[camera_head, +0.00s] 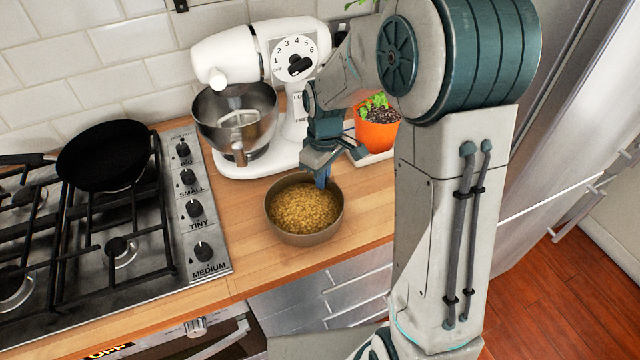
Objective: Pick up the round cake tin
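The round cake tin (306,239) stands upright on the wooden counter, between the hob and my arm. It is a round metal tin filled with yellow-brown grainy contents (303,208). My gripper (323,180) points down at the tin's back right rim. A bluish finger reaches down at that rim, overlapping it in the picture. The finger faces are partly hidden, so I cannot tell how far apart they are or whether they touch the tin.
A white stand mixer (252,55) with a metal bowl (236,125) stands behind the tin. An orange plant pot (377,134) is right of the gripper. A gas hob (130,255) with a black pan (104,157) is left. Bare counter (235,225) lies left of the tin.

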